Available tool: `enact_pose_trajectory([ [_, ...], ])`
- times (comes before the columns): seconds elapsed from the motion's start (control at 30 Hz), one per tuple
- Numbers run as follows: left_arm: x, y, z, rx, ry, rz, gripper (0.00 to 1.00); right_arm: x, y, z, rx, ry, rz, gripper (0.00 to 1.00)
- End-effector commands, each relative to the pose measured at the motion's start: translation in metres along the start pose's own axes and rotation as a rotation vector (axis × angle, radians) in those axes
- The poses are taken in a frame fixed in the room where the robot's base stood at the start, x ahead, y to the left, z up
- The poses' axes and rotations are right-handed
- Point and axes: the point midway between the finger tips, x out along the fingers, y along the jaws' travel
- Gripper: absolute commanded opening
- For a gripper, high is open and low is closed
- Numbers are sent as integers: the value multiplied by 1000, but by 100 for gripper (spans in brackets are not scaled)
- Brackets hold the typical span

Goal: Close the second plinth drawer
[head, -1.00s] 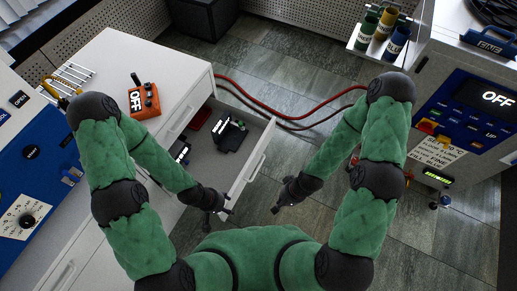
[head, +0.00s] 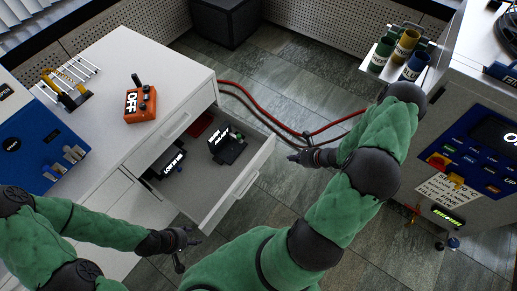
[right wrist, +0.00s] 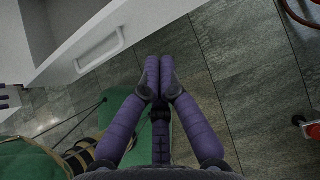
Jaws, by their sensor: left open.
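A white drawer (head: 262,158) stands pulled out from the white cabinet, below a shut upper drawer (head: 176,128). Inside lie a black device (head: 228,150), a dark item with white lettering (head: 170,163) and something red at the back. My right gripper (head: 296,157) is just beyond the drawer front, to its right, apart from it. In the right wrist view its fingers (right wrist: 158,68) meet at the tips with nothing between them; the drawer's handle (right wrist: 100,50) is up and left of them. My left gripper (head: 184,255) is open, below the drawer's near corner, holding nothing visible.
An orange control box (head: 140,104) reading OFF sits on the cabinet top (head: 120,65). Red hoses (head: 265,110) run over the floor behind the drawer. A press with a blue panel (head: 490,150) stands at the right.

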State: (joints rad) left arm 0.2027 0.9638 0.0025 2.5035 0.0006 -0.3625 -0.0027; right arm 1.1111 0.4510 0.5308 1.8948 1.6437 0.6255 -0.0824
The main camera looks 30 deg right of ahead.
Motion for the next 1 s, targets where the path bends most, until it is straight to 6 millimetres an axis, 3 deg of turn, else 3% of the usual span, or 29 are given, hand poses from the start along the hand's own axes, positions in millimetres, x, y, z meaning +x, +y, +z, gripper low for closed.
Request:
enact_pose_trajectory([
  [0.13,3,-1,0,0,0,0,52,1,-10,-2,28,-12,-33,0],
  [0.27,8,-3,-1,0,1,0,52,17,-9,-2,26,-12,-29,0],
  [0.7,36,-13,-2,0,0,0,52,99,-11,-2,23,-10,-27,0],
  [1.0,45,-16,-2,0,0,0,52,122,-12,24,22,-10,-28,0],
])
